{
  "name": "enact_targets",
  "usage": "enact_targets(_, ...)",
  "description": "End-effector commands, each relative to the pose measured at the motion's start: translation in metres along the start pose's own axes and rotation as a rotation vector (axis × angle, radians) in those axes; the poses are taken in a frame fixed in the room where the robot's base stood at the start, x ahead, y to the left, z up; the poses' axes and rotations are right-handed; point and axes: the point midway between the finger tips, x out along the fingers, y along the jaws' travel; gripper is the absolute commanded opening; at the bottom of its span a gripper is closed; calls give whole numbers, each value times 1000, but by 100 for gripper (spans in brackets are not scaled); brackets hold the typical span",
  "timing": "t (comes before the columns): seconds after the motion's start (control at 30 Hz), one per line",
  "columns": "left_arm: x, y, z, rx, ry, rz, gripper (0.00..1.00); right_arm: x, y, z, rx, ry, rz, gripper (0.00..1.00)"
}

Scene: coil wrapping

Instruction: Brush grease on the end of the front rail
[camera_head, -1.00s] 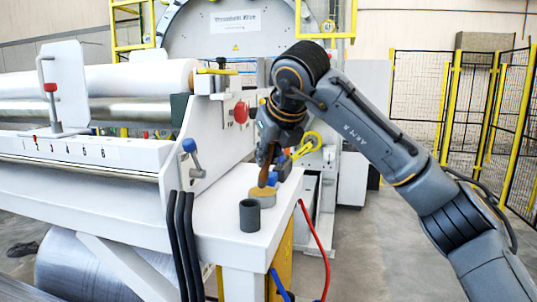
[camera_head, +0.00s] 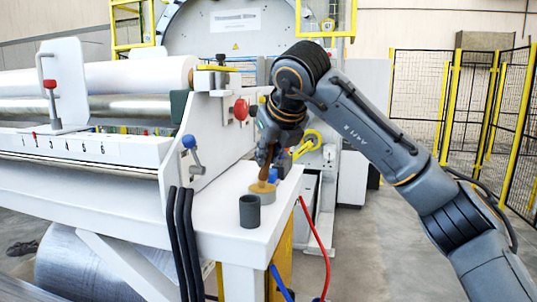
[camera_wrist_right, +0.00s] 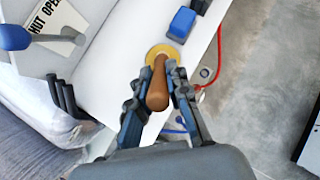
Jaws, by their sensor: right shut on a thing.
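My right gripper (camera_head: 267,153) is shut on the brown handle of a brush (camera_head: 263,173). The handle also shows between the fingers in the right wrist view (camera_wrist_right: 158,85). The brush stands nearly upright, its lower end at a round tin with a yellowish top (camera_head: 262,194) on the white machine table (camera_head: 232,236). The bristles are hidden; I cannot tell how deep they sit in the tin. The tin's yellow rim also shows in the wrist view (camera_wrist_right: 150,53). I cannot tell for certain which part is the front rail. My left gripper is not in view.
A dark grey cup (camera_head: 249,212) stands in front of the tin. A blue block (camera_head: 272,175) sits close behind it. A blue-knobbed lever (camera_head: 190,144) and a red button (camera_head: 241,109) are on the white side panel to the left. Red and blue hoses (camera_head: 314,235) hang at the right.

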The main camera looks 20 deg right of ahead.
Motion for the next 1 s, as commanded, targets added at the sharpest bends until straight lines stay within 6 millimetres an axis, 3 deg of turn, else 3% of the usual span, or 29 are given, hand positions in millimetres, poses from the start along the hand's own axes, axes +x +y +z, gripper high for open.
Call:
enact_targets(0.27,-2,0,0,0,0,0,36,-1,0,1,-1,4,0,0)
enact_targets(1.0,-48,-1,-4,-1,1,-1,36,-45,-8,40,-1,1,0,0)
